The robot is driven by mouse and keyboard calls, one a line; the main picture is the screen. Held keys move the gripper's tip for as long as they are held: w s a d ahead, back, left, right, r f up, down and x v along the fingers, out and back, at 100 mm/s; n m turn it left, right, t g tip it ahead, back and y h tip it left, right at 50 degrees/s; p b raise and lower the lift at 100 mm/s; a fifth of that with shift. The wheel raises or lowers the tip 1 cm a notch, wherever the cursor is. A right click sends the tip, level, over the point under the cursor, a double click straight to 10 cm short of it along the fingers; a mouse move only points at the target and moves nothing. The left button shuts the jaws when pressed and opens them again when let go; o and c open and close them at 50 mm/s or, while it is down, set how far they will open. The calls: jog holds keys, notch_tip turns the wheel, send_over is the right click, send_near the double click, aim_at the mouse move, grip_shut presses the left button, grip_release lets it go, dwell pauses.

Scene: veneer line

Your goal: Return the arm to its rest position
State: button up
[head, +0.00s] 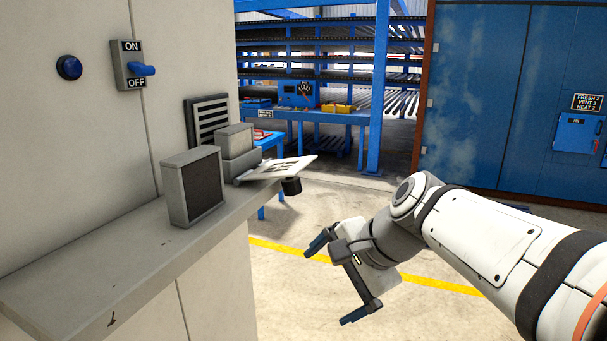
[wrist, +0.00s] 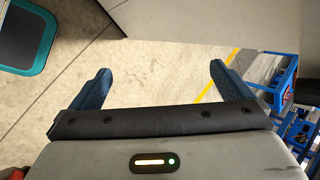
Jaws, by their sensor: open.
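My gripper (head: 330,279) is at the end of my white arm, in the lower middle of the head view. Its two blue-tipped fingers are spread wide with nothing between them. It hangs in free air over the concrete floor, to the right of the grey shelf and apart from it. In the wrist view my gripper (wrist: 157,90) also shows open and empty, with floor beyond the fingers.
A grey shelf (head: 120,255) juts from the wall at left, bearing grey boxes (head: 193,186) and a tilted white plate (head: 279,169). An ON/OFF switch (head: 132,65) and a blue button (head: 69,67) are on the wall. A blue table (head: 335,117) stands behind.

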jog(key=s+d+f+n+h+b, duration=0.3)
jog(key=s+d+f+n+b, duration=0.2)
jog(key=f, duration=0.6)
jog(key=s+d+f+n+g+h+b, duration=0.1)
jog(key=s+d+f+n+b, duration=0.3)
jog(key=f, duration=0.8)
jog(key=shift+s+d+n+g+h+b, duration=0.35)
jog(key=shift+d+n+h+b, duration=0.15)
jog(key=shift+d+n+h, duration=0.3)
jog(key=shift+a, duration=0.2)
jog(key=shift+c, duration=0.2)
